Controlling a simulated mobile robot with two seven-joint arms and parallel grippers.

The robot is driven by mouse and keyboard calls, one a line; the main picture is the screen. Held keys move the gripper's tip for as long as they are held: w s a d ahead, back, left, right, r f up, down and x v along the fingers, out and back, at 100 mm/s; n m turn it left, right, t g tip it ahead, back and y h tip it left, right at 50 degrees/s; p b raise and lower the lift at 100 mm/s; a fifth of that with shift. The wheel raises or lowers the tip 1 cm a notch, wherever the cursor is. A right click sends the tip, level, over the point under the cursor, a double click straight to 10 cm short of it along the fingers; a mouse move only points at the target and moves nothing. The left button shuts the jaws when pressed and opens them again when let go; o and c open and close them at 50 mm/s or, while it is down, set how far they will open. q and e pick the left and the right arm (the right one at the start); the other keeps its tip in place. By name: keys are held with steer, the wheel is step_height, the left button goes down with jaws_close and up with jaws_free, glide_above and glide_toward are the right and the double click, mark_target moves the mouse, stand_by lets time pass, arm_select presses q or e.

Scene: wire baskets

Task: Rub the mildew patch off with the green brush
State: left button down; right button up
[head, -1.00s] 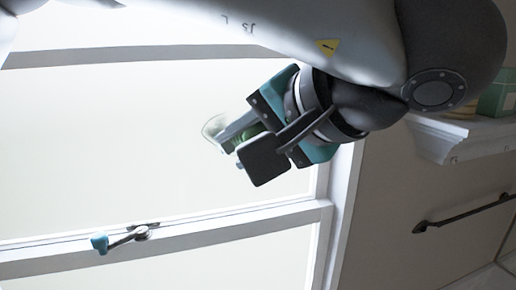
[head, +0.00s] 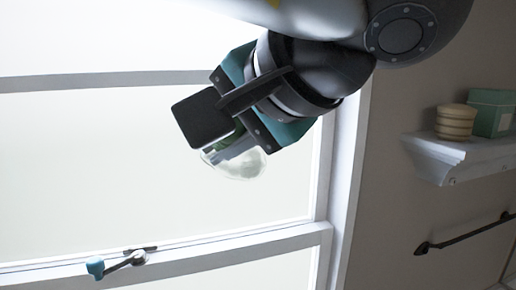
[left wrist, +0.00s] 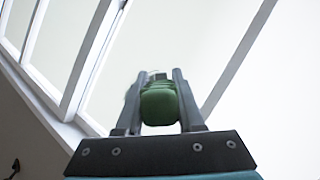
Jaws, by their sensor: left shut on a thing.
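My left gripper (head: 226,147) is shut on the green brush (left wrist: 158,103), which sits between its two fingers in the left wrist view. In the head view only a little green of the brush (head: 212,144) shows beside the fingers. A pale grey-green mildew patch (head: 246,166) lies on the bright window pane, just below and right of the fingers. The gripper hides part of it. I cannot tell whether the brush touches the pane. My right gripper is not in view.
A window handle with a teal knob (head: 96,268) sticks out from the lower window bar. On the right wall, a white shelf (head: 470,156) holds a round striped jar (head: 455,122) and a green box (head: 492,112). A dark rail (head: 465,235) is below it.

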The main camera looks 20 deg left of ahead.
arm_select(q)
steer(key=shift+s+a+r, duration=0.25)
steer(key=shift+a+r, duration=0.15)
steer(key=shift+r, duration=0.25)
steer(key=shift+f, duration=0.1)
steer(key=shift+w+d+f, duration=0.3)
steer(key=shift+d+f, duration=0.15)
steer(key=shift+f, duration=0.3)
steer(key=shift+w+d+f, duration=0.3)
steer(key=shift+d+f, duration=0.15)
steer(key=shift+f, duration=0.25)
steer(key=shift+w+d+f, duration=0.3)
steer(key=shift+d+f, duration=0.15)
steer(key=shift+f, duration=0.3)
steer(key=shift+w+d+f, duration=0.25)
steer(key=shift+d+f, duration=0.15)
steer(key=shift+f, duration=0.35)
